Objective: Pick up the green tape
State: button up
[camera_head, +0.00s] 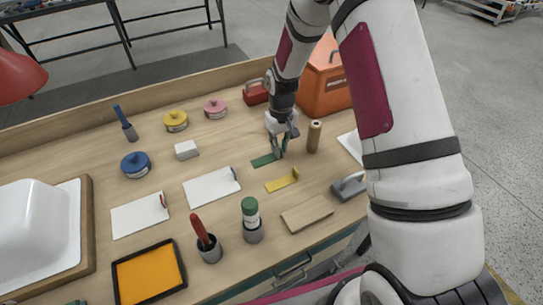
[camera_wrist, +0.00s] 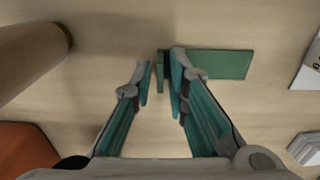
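A flat green strip, which I take as the green tape (camera_wrist: 222,64), lies on the wooden table. It has a short raised end piece at its left in the wrist view. In the head view the green strip (camera_head: 262,161) is partly covered by my gripper (camera_head: 281,150), which points down at its right end. In the wrist view my gripper (camera_wrist: 161,70) has its two teal-lined fingers apart. The raised end shows between the fingertips, with a gap at the left finger. The right finger overlaps the strip in the picture; I cannot tell whether it touches.
A brown cylinder (camera_head: 314,136) stands close right of my gripper. A yellow strip (camera_head: 282,181) lies just in front. An orange toolbox (camera_head: 325,82) stands behind. A white board (camera_head: 211,187) and white block (camera_head: 187,150) lie left. A green-topped item (camera_head: 250,208) stands in a cup nearer the front.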

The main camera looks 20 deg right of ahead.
jog(key=shift+f, duration=0.4)
jog(key=shift+c, duration=0.6)
grip_shut()
jog(key=shift+r, duration=0.15)
